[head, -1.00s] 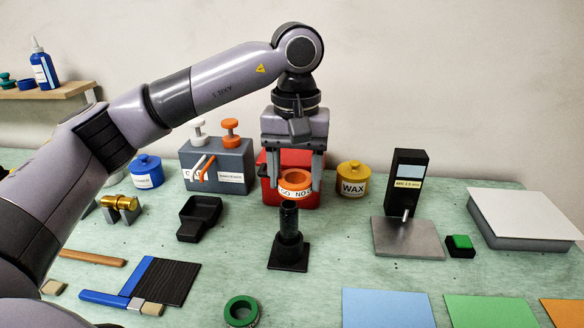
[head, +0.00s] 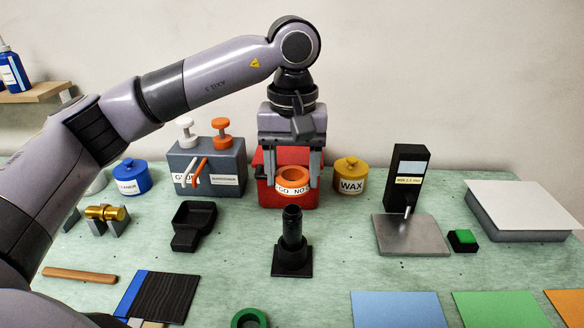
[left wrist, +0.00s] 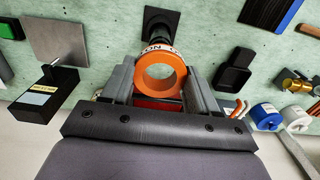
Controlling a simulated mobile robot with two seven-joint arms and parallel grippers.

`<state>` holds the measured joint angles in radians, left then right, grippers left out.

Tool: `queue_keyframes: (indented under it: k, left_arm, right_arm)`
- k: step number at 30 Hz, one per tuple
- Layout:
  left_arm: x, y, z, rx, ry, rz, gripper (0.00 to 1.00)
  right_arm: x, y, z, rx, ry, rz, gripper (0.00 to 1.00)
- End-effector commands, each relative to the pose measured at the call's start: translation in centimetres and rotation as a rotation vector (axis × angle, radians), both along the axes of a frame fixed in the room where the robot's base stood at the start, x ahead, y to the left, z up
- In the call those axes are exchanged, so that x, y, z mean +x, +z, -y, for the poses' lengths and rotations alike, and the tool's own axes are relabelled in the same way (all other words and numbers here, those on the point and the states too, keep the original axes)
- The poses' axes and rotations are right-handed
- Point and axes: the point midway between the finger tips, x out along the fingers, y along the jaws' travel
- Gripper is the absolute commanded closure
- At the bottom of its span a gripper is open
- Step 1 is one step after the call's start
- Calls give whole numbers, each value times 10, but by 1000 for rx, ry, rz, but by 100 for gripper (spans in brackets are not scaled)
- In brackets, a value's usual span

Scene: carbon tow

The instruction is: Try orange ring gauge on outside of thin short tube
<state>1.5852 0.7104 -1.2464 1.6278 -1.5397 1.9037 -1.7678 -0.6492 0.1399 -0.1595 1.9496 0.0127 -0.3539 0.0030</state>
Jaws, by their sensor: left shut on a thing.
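My left gripper (head: 293,186) is shut on the orange ring gauge (head: 292,183), one finger on each side. A white lettered label shows on the ring's front. The ring's hole also shows open and empty in the left wrist view, inside the orange rim (left wrist: 141,76). The thin short black tube (head: 292,222) stands upright on a black square-based stand (head: 292,262). The ring is above the tube's top in the head view, with a gap between them. In the left wrist view the black stand and tube (left wrist: 160,22) lie beyond the ring, partly hidden. My right gripper is out of view.
A red box (head: 270,190) stands behind the ring, with a yellow wax jar (head: 350,178) to its right. A black display device (head: 409,180) is at right. A green ring (head: 249,319) lies in front.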

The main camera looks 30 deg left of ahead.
Motion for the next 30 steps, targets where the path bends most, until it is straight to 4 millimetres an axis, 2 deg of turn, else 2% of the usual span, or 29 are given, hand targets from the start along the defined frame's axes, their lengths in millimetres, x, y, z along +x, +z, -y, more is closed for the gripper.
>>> queue_keyframes:
  k: [8,21,30]
  left_arm:
    - [0,-5,0,-1,0,0,74]
    - [0,-37,0,0,1,1,74]
    - [0,-39,0,0,1,1,74]
  right_arm:
    - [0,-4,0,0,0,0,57]
    - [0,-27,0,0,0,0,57]
    - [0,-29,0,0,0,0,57]
